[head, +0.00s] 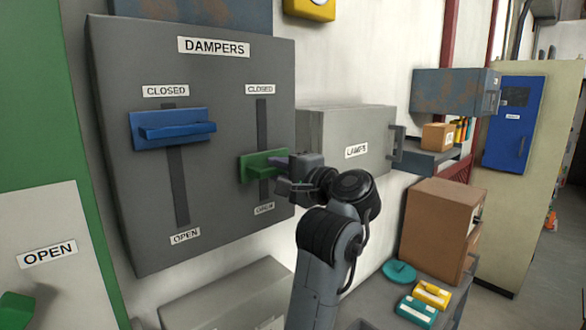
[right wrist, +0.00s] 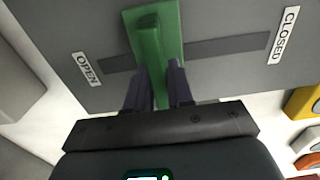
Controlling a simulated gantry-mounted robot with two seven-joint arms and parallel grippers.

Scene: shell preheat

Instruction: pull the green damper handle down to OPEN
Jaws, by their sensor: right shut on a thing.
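The green damper handle (head: 258,166) sits on the right slot of the grey DAMPERS panel (head: 215,75). It is in the lower half of the slot, well below the CLOSED label (head: 260,89) and a little above the OPEN label (head: 264,209). My right gripper (head: 286,174) is shut on the handle's projecting bar from the right. In the right wrist view the green handle (right wrist: 150,50) runs between the two dark fingers, closer to the OPEN label (right wrist: 87,69) than to CLOSED (right wrist: 288,36). My left gripper is not in view.
A blue damper handle (head: 172,129) is near the top of the left slot. A grey LAMPS box (head: 345,130) is right of the panel. Below right, a bench holds a brown box (head: 440,228), a teal disc (head: 399,271) and yellow and teal items. A green-edged panel stands at left.

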